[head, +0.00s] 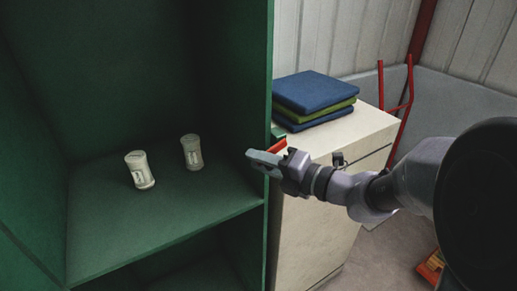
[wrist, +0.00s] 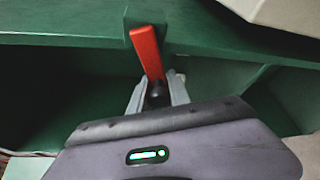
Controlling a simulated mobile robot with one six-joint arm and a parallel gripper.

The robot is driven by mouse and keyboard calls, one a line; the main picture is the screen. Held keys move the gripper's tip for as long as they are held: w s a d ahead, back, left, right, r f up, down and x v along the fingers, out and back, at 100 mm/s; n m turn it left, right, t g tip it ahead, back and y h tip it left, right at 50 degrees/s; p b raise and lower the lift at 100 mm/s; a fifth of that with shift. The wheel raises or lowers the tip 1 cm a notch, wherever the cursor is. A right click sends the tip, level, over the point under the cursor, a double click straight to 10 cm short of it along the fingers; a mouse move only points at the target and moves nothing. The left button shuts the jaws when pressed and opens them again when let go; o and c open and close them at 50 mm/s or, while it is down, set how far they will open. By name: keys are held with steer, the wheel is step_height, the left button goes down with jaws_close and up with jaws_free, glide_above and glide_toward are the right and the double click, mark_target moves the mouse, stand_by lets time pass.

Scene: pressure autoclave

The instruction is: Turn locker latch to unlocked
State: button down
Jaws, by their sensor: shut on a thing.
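The locker latch is a red-orange lever (wrist: 146,50) on a green block at the locker's edge. In the wrist view it leans a little to the left at its top. My gripper (wrist: 157,92) is shut on the latch's near end, with one grey finger on each side. In the head view my gripper (head: 263,158) reaches in from the right to the locker's right front edge. A small part of the red latch (head: 278,146) shows just behind the fingers. The pivot and any marks for locked or unlocked cannot be made out.
A red-framed cart (head: 408,90) stands behind.

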steer(key=shift+w+d+f+n+h+p, duration=0.2)
steer(key=shift+f+n+h+p, duration=0.15)
steer(key=shift+n, duration=0.35)
steer(key=shift+w+d+f+n+h+p, duration=0.1)
steer(key=shift+d+f+n+h+p, duration=0.15)
steer(key=shift+f+n, duration=0.35)
steer(key=shift+r, duration=0.1)
steer(key=c, duration=1.2)
jaws_free()
steer(key=shift+c, duration=0.2)
steer(key=p+v, duration=0.4)
steer(key=v, duration=1.3)
steer(key=shift+s, duration=0.2)
steer(key=shift+d+r, duration=0.1)
steer(key=shift+r, duration=0.05)
steer(key=shift+c, duration=0.2)
